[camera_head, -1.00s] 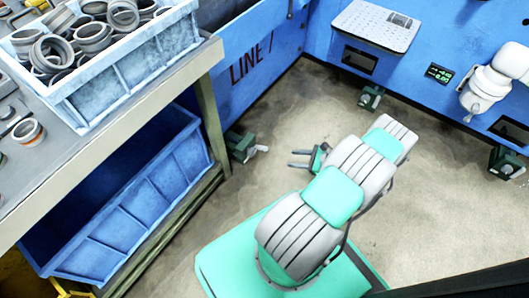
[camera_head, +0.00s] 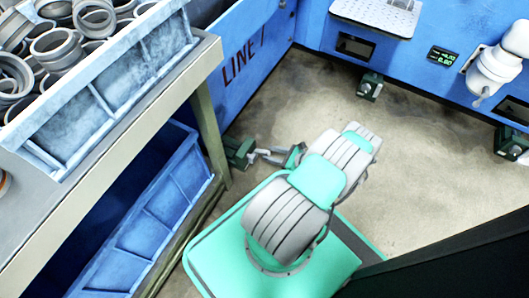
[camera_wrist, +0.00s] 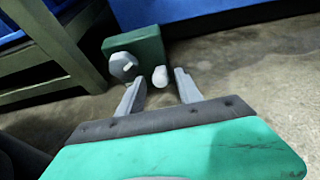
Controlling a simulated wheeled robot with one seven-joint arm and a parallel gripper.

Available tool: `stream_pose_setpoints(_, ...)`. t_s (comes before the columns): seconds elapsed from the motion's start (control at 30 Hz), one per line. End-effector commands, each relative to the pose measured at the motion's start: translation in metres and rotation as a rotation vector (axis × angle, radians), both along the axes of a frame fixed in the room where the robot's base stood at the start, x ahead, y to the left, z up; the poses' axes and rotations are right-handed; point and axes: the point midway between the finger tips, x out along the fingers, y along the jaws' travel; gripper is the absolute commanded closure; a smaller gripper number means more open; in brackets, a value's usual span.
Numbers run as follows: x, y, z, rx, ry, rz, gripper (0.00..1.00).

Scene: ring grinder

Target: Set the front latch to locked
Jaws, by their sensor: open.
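A dark green latch block (camera_head: 238,152) with a grey pivot and short pale lever (camera_head: 263,152) sits low by the floor at the foot of the blue wall. In the wrist view the block (camera_wrist: 150,45) is straight ahead, with its round grey pivot (camera_wrist: 123,66) behind the left finger and the pale lever end (camera_wrist: 160,76) between the fingers in the picture. My gripper (camera_wrist: 160,88) is open and empty, its fingertips just short of the lever or level with it; contact cannot be told. In the head view my gripper (camera_head: 275,157) is right beside the lever.
Similar green latches sit under the back wall (camera_head: 370,87) and at the right (camera_head: 512,143). A workbench leg (camera_head: 209,140) and a blue bin (camera_head: 150,225) stand close on the left. A crate of rings (camera_head: 125,90) is on the bench. Floor to the right is clear.

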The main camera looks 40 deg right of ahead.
Motion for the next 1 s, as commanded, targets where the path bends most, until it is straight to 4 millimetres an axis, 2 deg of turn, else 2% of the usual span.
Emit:
stream_pose_setpoints(0.1,0.017,0.006,-0.010,0.000,0.001,0.002,0.58)
stream_pose_setpoints(0.2,0.025,0.008,-0.012,-0.002,0.000,0.001,0.58)
stream_pose_setpoints(0.47,0.028,0.010,-0.012,-0.001,0.001,0.003,0.58)
stream_pose_setpoints(0.9,0.028,0.011,-0.012,-0.001,0.001,0.004,0.94)
stream_pose_setpoints(1.0,0.028,0.011,-0.012,-0.001,0.001,0.004,1.00)
